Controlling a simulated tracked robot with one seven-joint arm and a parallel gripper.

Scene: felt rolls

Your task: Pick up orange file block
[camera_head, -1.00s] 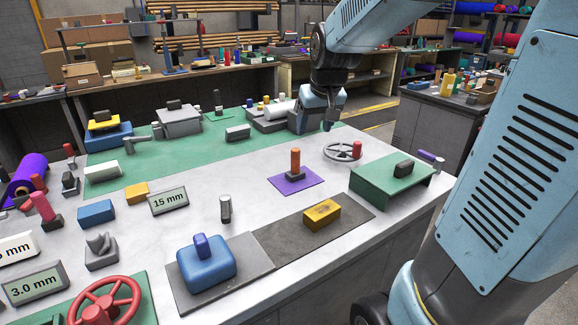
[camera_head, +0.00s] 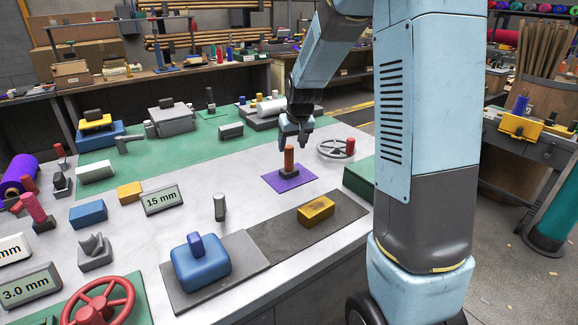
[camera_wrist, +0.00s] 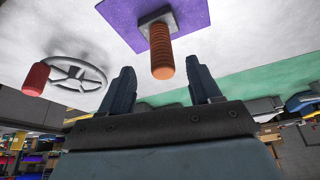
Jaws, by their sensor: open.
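The orange file block (camera_head: 289,162) stands upright on the purple mat (camera_head: 272,180), with a ribbed orange handle on a dark square base. My gripper (camera_head: 297,143) is just above and behind the handle in the head view. In the wrist view the orange file block (camera_wrist: 161,50) shows ahead of my gripper (camera_wrist: 163,80), lined up with the gap between its two spread fingers. The fingers are open and empty. The handle's end comes near the fingertips but is not between them; I cannot tell the exact distance.
A grey handwheel with a red knob (camera_head: 350,146) stands close to the right of the mat. A yellow block (camera_head: 316,208) lies on a dark plate in front. A blue block with a knob (camera_head: 200,265) is at front left.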

